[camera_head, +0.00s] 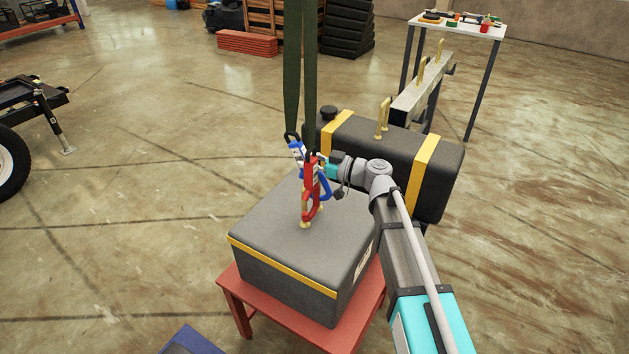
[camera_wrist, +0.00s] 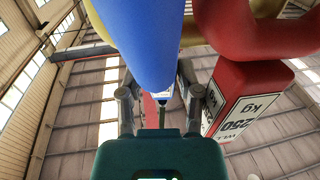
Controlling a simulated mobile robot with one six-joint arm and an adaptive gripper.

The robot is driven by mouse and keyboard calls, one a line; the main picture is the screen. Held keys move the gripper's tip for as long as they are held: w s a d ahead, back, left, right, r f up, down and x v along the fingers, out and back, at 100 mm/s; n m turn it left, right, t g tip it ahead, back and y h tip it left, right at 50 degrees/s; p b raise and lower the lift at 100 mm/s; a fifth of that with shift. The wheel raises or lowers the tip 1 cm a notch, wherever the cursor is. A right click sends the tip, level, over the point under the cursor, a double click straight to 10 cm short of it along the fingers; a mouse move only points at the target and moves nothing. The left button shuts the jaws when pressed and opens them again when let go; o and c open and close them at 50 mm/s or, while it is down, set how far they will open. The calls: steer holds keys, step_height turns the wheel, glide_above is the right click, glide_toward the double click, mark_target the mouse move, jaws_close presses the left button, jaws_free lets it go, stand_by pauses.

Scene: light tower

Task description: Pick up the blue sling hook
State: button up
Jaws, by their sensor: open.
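The blue sling hook (camera_head: 297,150) hangs beside the red sling hook (camera_head: 308,180), just above the grey box; the red hook hides part of it. In the wrist view the blue hook (camera_wrist: 142,40) fills the top middle, close in front of my gripper (camera_wrist: 160,98). My gripper is open, with one finger on each side below the blue hook's body; I cannot tell whether they touch. In the head view my gripper (camera_head: 328,168) is at the hooks' right and partly hidden. The red hook shows at right (camera_wrist: 245,95) with a 250 kg label.
The grey box (camera_head: 285,225) with a yellow stripe and a yellow lifting eye (camera_head: 305,224) stands on a red table (camera_head: 238,302). Green sling straps (camera_head: 301,70) hang above the hooks. A black tank (camera_head: 385,160) with yellow bands stands close behind my arm.

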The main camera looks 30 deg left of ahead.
mark_target(303, 147)
stand_by(0.3)
jaws_close()
steer(key=shift+r, duration=0.15)
stand_by(0.3)
steer(key=shift+r+p, duration=1.65)
steer(key=shift+p, duration=0.15)
steer(key=shift+d+r, duration=0.1)
steer(key=shift+d, duration=0.05)
steer(key=w+d, duration=0.1)
steer(key=d, duration=1.6)
steer(key=shift+w+d, duration=0.3)
